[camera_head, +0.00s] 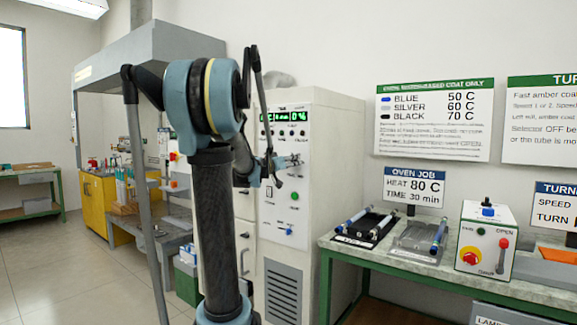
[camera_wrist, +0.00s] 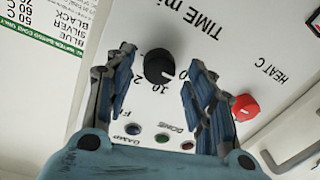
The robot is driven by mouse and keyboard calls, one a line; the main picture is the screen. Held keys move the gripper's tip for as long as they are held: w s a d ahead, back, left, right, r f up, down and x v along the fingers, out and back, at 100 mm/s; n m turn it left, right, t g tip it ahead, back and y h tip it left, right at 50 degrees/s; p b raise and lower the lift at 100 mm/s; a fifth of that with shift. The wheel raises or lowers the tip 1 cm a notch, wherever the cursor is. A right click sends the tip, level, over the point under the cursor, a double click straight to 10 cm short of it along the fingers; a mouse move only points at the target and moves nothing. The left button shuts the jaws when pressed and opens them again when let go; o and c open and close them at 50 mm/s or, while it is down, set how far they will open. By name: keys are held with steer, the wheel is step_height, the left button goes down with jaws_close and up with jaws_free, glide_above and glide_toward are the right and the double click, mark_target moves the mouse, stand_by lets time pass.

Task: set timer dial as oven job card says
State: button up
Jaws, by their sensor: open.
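The oven job card (camera_head: 413,187) on the wall reads HEAT 80 C, TIME 30 min. The oven (camera_head: 338,130) is a pale cabinet with a control panel. In the wrist view the black timer dial (camera_wrist: 159,67) sits under the lettering TIME min, which appears upside down. Numbers show around it, partly hidden; its exact setting cannot be read. My gripper (camera_wrist: 162,60) is open, its fingers on either side of the dial with visible gaps. In the head view my gripper (camera_head: 284,161) is in front of the panel. The red heat dial (camera_wrist: 244,108) is beside the right finger.
Small lamps, including a green one (camera_wrist: 162,135), sit low on the panel in the wrist view. A metal handle (camera_wrist: 293,159) is at lower right. A bench (camera_head: 455,279) right of the oven bears rods on racks and a control box (camera_head: 486,240). Floor at left is clear.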

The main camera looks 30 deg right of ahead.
steer(key=shift+w+d, duration=0.1)
steer(key=shift+d, duration=0.15)
steer(key=shift+c, duration=0.6)
steer(key=c, duration=0.9)
steer(key=shift+c, duration=0.2)
steer(key=m, duration=0.8)
steer(key=shift+m, duration=0.3)
steer(key=m, duration=0.9)
steer(key=m+g, duration=0.1)
steer(key=m, duration=0.9)
steer(key=m+g, duration=0.1)
steer(key=m, duration=0.8)
steer(key=shift+w+a+f+m+h, duration=0.1)
steer(key=shift+f+m+h, duration=0.2)
steer(key=shift+f+h, duration=0.1)
